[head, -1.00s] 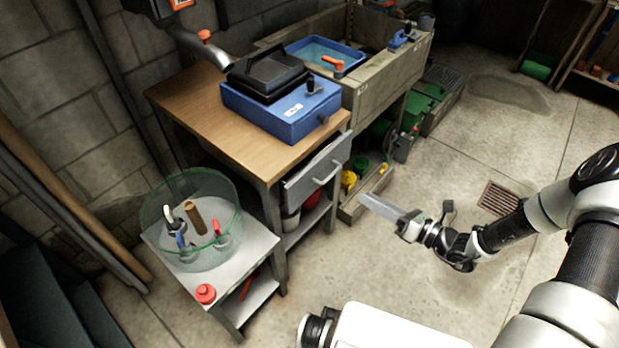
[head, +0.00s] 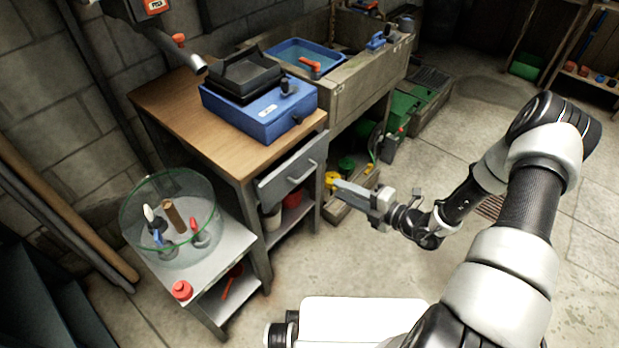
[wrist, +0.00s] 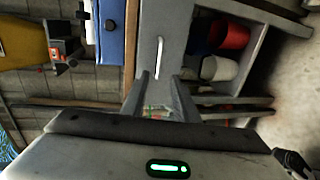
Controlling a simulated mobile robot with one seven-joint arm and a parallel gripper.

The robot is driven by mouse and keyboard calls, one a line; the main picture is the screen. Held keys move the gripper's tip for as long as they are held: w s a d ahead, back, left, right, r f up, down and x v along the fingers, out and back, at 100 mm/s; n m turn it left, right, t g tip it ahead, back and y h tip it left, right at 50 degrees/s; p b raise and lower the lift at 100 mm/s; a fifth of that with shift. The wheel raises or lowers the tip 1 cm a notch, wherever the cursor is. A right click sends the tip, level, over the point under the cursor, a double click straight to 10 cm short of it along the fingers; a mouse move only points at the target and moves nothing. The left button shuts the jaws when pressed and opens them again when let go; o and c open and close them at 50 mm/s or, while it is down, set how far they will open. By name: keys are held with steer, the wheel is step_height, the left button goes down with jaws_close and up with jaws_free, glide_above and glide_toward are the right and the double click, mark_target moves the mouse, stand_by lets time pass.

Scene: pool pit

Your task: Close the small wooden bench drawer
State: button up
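The bench (head: 165,102) has a wooden top and a grey drawer (head: 272,188) under its right end. The drawer front stands out a little from the bench, with a dark gap above it and a pale bar handle (head: 301,172). In the wrist view the grey drawer front (wrist: 176,38) and its upright-looking handle (wrist: 159,58) lie just beyond my fingers. My gripper (head: 338,186) is to the right of the drawer front, apart from it. In the wrist view my gripper (wrist: 160,92) has its two fingers apart with nothing held between them.
A blue case (head: 262,112) sits on the bench top. Below the drawer is a shelf with red and white pots (wrist: 222,68). A glass bowl of tools (head: 172,225) stands on a low table at left. A stone sink (head: 345,92) is behind. The floor at right is open.

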steer(key=b+x, duration=0.2)
steer(key=x, duration=1)
steer(key=shift+a, duration=0.15)
jaws_close()
